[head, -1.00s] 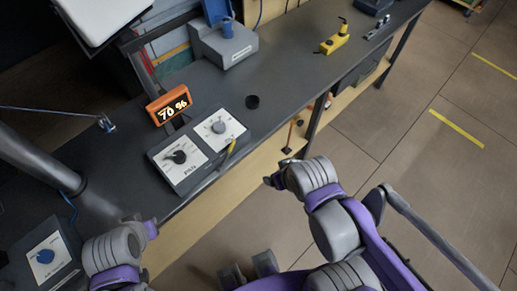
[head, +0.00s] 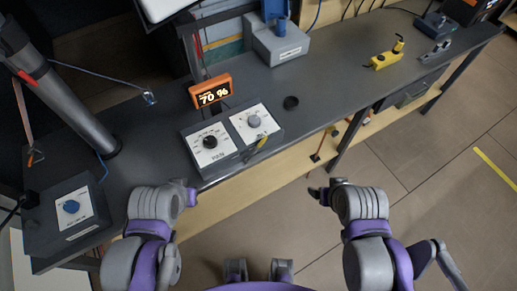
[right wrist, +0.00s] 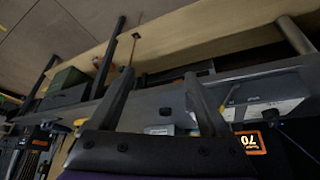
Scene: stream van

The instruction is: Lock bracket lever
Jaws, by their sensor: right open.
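A yellow block-like piece with an upright post (head: 385,60) stands toward the far end of the dark bench. A small grey metal bracket-like piece (head: 436,51) lies to its right. I cannot tell which of them carries the bracket lever or how a lever is set. My left gripper (head: 191,196) is at the bench's front edge, below the two-knob box; its jaw opening does not show clearly. My right gripper (head: 319,192) is in front of the bench, apart from both pieces. In the right wrist view it (right wrist: 158,80) is open, with nothing between its fingers.
The two-knob box (head: 230,138) has a yellow lever-like part (head: 262,143) at its front. An orange 70 % display (head: 210,92) stands behind it. A blue-knob box (head: 72,207) is at left. Open floor is at right.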

